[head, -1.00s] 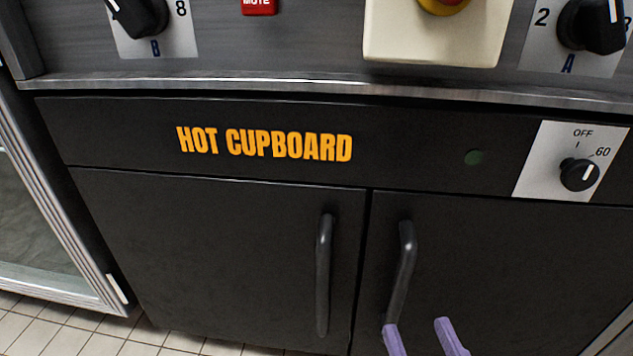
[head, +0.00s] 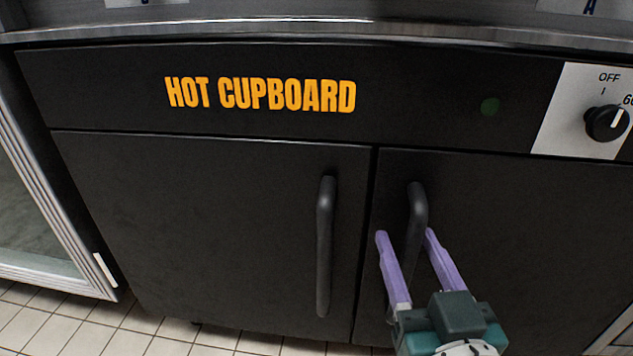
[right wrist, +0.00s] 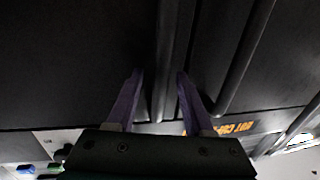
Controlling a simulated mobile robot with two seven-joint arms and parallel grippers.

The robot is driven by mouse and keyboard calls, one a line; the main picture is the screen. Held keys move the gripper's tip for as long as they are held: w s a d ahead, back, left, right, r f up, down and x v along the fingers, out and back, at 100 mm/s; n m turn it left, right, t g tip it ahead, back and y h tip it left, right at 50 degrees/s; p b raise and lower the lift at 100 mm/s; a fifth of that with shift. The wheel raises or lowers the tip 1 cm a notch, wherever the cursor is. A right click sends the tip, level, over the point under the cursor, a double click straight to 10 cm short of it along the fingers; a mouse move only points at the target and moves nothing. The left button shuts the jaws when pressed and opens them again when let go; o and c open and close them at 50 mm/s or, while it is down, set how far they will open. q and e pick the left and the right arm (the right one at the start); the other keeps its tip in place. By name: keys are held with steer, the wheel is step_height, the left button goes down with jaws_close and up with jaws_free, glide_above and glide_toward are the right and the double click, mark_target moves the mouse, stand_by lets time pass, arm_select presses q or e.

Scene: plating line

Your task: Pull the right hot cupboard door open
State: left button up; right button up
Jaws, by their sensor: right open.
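The right hot cupboard door (head: 530,230) is dark and shut, flush with the left door. Its black upright bar handle (head: 417,203) stands near the door's left edge. My right gripper (head: 406,234), with purple fingers, is open, with one finger on each side of this handle. In the right wrist view, which is upside down, the handle (right wrist: 166,50) runs between the open fingers (right wrist: 159,74). I cannot tell whether a finger touches it. The handle's lower part is hidden by the gripper in the head view. My left gripper is not in view.
The left door (head: 200,220) is shut, with its own bar handle (head: 325,245) close by on the left. A control panel with a dial (head: 606,122) is above right. A glass-fronted unit (head: 40,215) stands at the left. Tiled floor (head: 130,325) shows below.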

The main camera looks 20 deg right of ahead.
steer(key=shift+c, duration=0.3)
jaws_close()
stand_by(1.1)
